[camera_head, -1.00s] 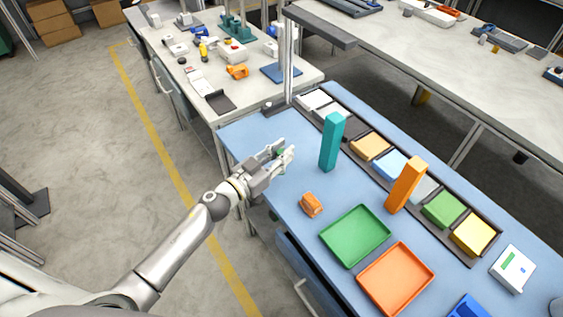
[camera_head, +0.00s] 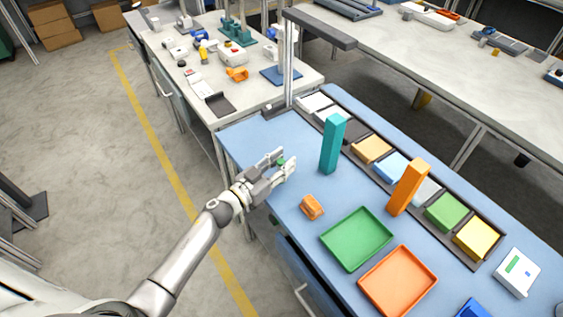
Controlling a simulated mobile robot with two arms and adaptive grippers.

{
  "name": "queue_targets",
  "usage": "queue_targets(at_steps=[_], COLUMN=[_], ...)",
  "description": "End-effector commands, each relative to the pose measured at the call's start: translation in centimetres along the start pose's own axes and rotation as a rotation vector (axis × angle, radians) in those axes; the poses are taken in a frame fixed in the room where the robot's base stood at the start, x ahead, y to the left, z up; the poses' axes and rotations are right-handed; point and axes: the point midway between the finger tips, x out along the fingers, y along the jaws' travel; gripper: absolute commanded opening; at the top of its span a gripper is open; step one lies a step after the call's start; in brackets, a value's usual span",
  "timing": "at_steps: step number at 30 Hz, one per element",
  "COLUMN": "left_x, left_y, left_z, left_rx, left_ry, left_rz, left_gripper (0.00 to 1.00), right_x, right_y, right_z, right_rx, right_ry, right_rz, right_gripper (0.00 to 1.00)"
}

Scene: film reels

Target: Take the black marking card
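A row of stacked cards stands in a dark rack along the back of the blue worktable. The black card stack (camera_head: 355,130) lies in this row between a white stack and an orange one, partly hidden by the teal upright block (camera_head: 332,145). My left gripper (camera_head: 287,162) is over the left part of the blue table, to the left of the teal block and apart from the cards. Its fingers look spread, with a small green patch between them that I cannot identify. My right gripper is not in view.
An orange upright block (camera_head: 407,187) stands before the rack. A green tray (camera_head: 357,239), an orange tray (camera_head: 397,281) and a small orange object (camera_head: 312,207) lie nearer. A grey post (camera_head: 288,70) rises behind the table. Bare blue surface lies around the gripper.

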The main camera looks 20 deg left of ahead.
Motion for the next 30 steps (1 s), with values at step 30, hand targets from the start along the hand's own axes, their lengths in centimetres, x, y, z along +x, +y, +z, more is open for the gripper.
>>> queue_targets(at_steps=[30], left_x=[-8.7], left_y=[0.8], left_z=[0.4], left_rx=[0.001], left_ry=[-0.003], left_rz=[0.0], left_gripper=[0.42], right_x=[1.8], right_y=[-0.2], right_z=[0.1], right_rx=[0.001], right_ry=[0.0], right_rz=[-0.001], right_gripper=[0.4])
